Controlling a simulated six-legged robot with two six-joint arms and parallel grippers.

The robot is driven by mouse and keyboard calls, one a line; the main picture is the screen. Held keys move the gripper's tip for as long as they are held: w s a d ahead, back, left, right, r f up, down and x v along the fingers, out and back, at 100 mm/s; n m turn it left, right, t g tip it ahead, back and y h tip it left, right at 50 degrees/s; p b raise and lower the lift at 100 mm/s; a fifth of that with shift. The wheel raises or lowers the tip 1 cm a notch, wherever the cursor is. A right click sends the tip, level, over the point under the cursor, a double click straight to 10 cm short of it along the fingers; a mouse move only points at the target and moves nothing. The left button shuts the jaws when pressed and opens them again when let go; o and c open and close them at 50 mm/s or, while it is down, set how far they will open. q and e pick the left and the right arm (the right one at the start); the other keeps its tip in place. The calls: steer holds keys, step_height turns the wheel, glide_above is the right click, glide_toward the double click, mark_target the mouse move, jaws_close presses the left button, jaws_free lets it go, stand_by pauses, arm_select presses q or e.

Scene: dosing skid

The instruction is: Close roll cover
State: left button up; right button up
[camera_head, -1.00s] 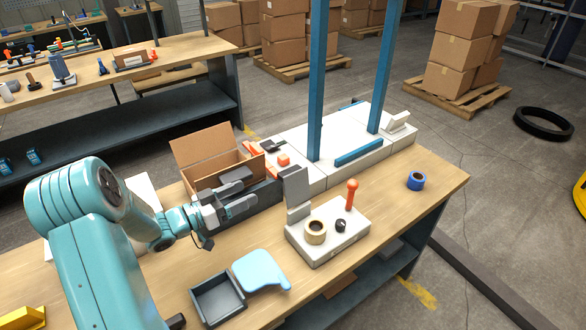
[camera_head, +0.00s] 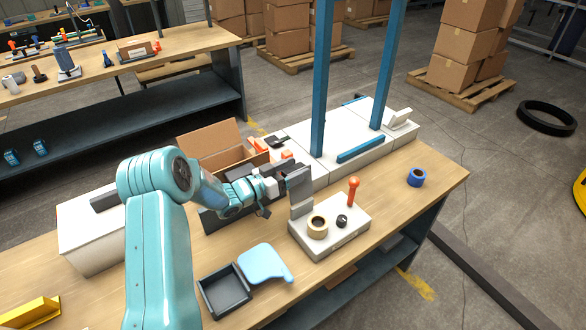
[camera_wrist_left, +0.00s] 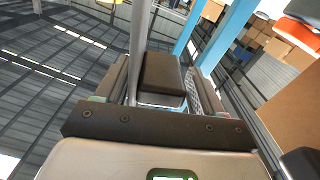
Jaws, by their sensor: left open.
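The roll cover (camera_head: 301,186) is a grey plate standing raised at the back left of a white dispenser base (camera_head: 330,238). A tan tape roll (camera_head: 317,227) sits uncovered on the base, with a black knob beside it. My left gripper (camera_head: 287,183) is open at the left side of the raised cover, overlapping its upper part in the head view; I cannot tell whether they touch. In the left wrist view the fingers (camera_wrist_left: 160,95) are apart, with a thin grey bar between them, possibly the cover's edge. My right gripper is out of view.
A red-knobbed lever (camera_head: 353,190) rises from the base. An open cardboard box (camera_head: 212,147) stands behind my arm. Blue posts (camera_head: 321,80) rise behind; a blue tape roll (camera_head: 416,177) lies at the right.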

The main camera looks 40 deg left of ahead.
arm_select(q)
jaws_close()
steer(key=shift+s+d+m+b, duration=0.1)
steer(key=shift+d+m+b, duration=0.2)
steer(key=shift+b, duration=0.4)
steer(key=shift+s+d+r+m+b, duration=0.1)
steer(key=shift+s+d+m+b, duration=0.2)
steer(key=shift+d+m+b, duration=1.25)
steer(key=shift+s+d+r+m+b, duration=0.1)
steer(key=shift+s+d+m+b, duration=0.4)
steer(key=shift+b, duration=2.1)
steer(key=shift+s+d+r+m+b, duration=0.1)
steer(key=shift+d+m+b, duration=0.65)
steer(key=shift+m+b, duration=0.9)
steer(key=shift+n+b, duration=0.4)
jaws_free()
